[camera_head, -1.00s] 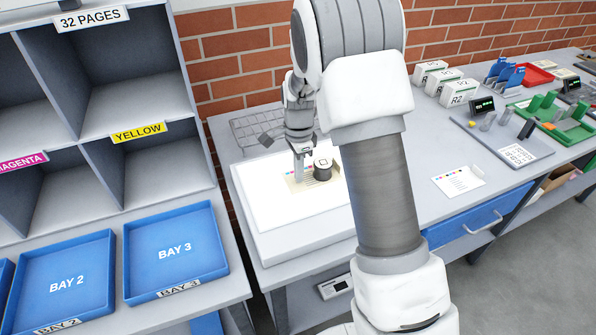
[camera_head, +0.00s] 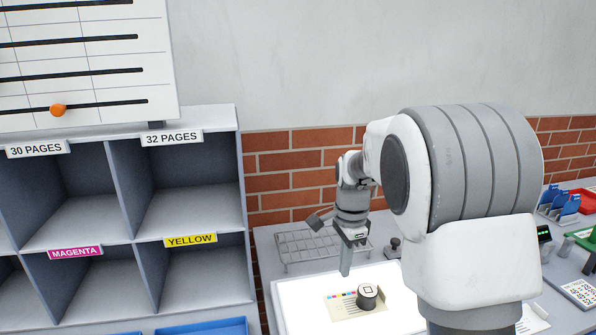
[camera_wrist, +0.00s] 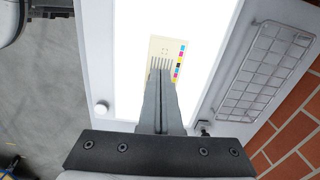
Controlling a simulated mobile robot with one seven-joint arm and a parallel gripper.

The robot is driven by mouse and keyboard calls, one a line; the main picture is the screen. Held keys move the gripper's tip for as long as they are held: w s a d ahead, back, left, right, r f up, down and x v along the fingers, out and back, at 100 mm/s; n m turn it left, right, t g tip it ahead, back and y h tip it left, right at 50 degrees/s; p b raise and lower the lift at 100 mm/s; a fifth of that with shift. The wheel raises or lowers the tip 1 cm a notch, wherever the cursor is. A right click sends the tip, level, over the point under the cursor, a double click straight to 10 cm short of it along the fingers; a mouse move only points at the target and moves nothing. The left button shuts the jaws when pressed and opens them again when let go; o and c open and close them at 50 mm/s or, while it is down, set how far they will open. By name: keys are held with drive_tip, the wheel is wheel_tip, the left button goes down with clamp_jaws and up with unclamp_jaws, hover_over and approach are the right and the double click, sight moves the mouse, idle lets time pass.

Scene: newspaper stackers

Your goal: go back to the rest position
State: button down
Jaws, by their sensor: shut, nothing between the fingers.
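My gripper (camera_head: 346,262) is shut and empty. In the wrist view my closed fingers (camera_wrist: 160,95) point toward the panel and overlap the lower end of a cream card in the picture. The card (camera_head: 345,308) lies on the panel with a row of colour patches. My arm fills the right of the head view.
A wire rack (camera_head: 315,245) lies behind the panel, and a small dark knob (camera_head: 394,247) stands to its right. Grey pigeonholes (camera_head: 185,200) stand on the left, with a blue tray (camera_head: 215,328) below. Blue holders (camera_head: 558,205) and a red tray (camera_head: 587,200) are far right.

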drive_tip(key=s+r+n+t, duration=0.1)
drive_tip(key=s+r+n, duration=0.2)
drive_tip(key=s+n, duration=0.2)
drive_tip(key=s+d+r+n+t, duration=0.1)
drive_tip(key=s+r+n, duration=0.3)
drive_tip(key=s, duration=0.8)
drive_tip(key=s+d+r+n+t, duration=0.1)
drive_tip(key=s+r+n+t, duration=0.2)
drive_tip(key=s, duration=0.6)
drive_tip(key=r+n, duration=0.1)
drive_tip(key=n, duration=0.1)
drive_tip(key=shift+s+n, duration=0.15)
drive_tip(key=shift+n, duration=0.25)
